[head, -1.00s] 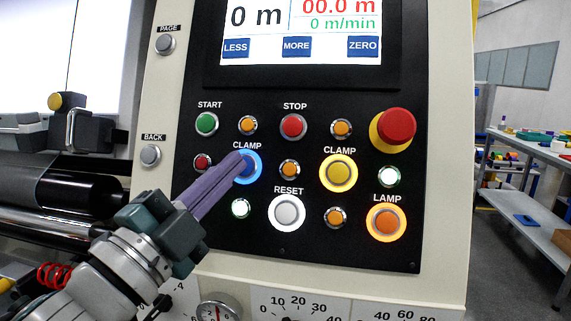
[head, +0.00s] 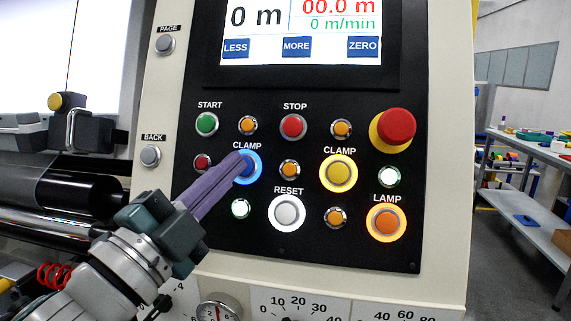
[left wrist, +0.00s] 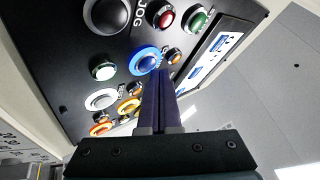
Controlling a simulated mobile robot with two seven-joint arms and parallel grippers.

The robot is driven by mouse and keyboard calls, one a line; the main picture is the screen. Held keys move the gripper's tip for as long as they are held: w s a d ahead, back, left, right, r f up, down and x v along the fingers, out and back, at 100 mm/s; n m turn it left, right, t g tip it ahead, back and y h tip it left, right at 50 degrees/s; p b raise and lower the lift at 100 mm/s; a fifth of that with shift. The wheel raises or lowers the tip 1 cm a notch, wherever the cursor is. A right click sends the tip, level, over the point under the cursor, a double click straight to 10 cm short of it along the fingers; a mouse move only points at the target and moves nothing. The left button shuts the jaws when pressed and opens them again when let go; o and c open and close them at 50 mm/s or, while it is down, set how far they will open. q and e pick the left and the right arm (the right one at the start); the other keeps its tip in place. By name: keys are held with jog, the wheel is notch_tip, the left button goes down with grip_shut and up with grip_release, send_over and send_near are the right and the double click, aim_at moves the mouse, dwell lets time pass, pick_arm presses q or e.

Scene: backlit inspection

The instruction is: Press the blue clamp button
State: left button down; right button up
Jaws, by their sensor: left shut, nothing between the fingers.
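The blue clamp button (head: 252,164) has a glowing blue ring and sits under a CLAMP label on the black control panel. My left gripper (head: 240,160) is shut and empty, its purple fingers pointing at this button. In the head view the fingertips overlap the button's left part; whether they touch it I cannot tell for sure. In the left wrist view the blue button (left wrist: 146,63) shows just beyond the tips of the shut fingers (left wrist: 157,76). My right gripper is not in view.
A yellow clamp button (head: 340,172) is to the right on the panel, and a white reset button (head: 286,212) is below. A red mushroom button (head: 395,126) sticks out at the upper right. A screen (head: 302,32) is above.

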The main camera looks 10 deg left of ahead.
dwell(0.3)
pick_arm(q)
jog(key=shift+w+f+b, duration=0.2)
jog(key=shift+w+b, duration=0.2)
jog(key=shift+b, duration=0.1)
jog(key=shift+s+r+p, duration=0.2)
jog(key=shift+s+p, duration=0.2)
jog(key=shift+r, duration=0.1)
jog(key=shift+s+a+r+p, duration=0.1)
jog(key=shift+s+r+p, duration=0.25)
jog(key=shift+s+p, duration=0.5)
jog(key=shift+s+d+r+p, duration=0.1)
jog(key=shift+s+r+p, duration=0.25)
jog(key=shift+s+p, duration=0.5)
jog(key=shift+s+a+r+p, duration=0.1)
jog(key=shift+s+r+p, duration=0.4)
jog(key=shift+s, duration=0.6)
